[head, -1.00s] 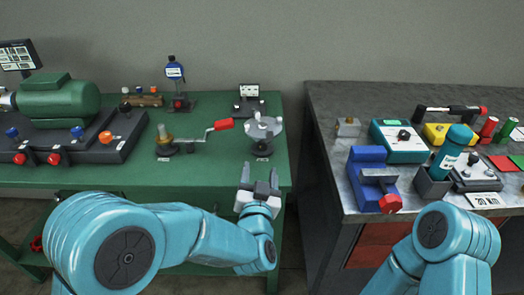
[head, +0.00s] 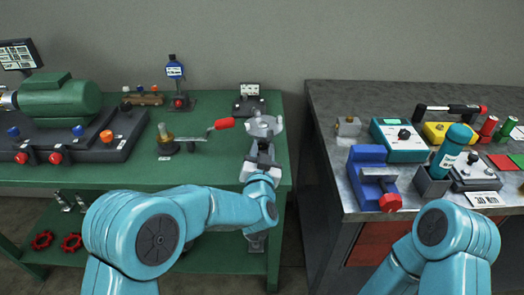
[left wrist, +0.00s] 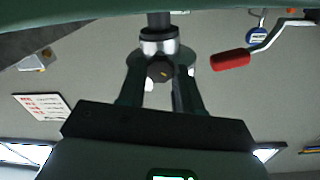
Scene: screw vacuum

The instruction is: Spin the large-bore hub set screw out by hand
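The grey hub with lobes (head: 264,126) stands on the right end of the green bench. My left gripper (head: 262,152) is at the hub's near side, fingers pointing up at it, and covers its lower part. In the left wrist view, a dark hexagonal screw head (left wrist: 160,70) lies between the two fingertips of my left gripper (left wrist: 161,77), in front of a pale hub collar (left wrist: 160,42). The fingers are apart, one on each side of the head; I cannot tell whether they touch it. My right gripper is out of view.
A crank with a red handle (head: 224,124) stands left of the hub; the handle also shows in the left wrist view (left wrist: 230,60). A small sign stand (head: 249,100) is behind the hub. A grey-topped bench (head: 320,110) stands right, across a gap.

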